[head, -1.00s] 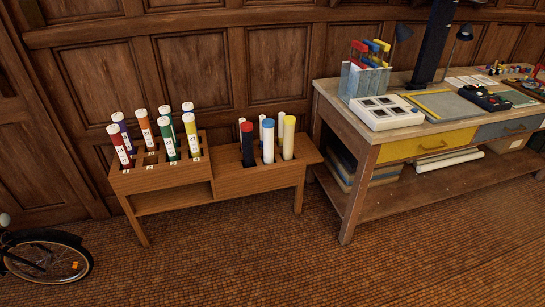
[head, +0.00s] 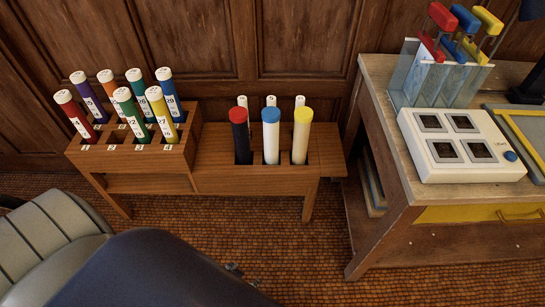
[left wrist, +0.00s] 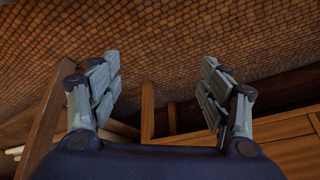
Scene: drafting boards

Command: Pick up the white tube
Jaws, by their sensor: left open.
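A white tube with a blue cap (head: 271,140) stands upright in the right part of the wooden rack (head: 260,183) in the head view. A black tube with a red cap (head: 240,138) is on its left and a cream tube with a yellow cap (head: 301,140) on its right. Several thinner white ends (head: 271,101) show behind them, partly hidden. My left gripper (left wrist: 162,82) is open and empty in the left wrist view, above tiled floor and wooden frame parts. No tube shows between its fingers. In the head view my left arm is low at the left, its fingers mostly hidden. My right gripper is not seen.
Several coloured, numbered tubes (head: 134,110) fill the rack's left part. A workbench (head: 395,215) stands close on the right, with a white device (head: 460,150) and a clear holder of coloured handles (head: 437,80). Panelled wall is behind. Tiled floor (head: 285,235) is free in front.

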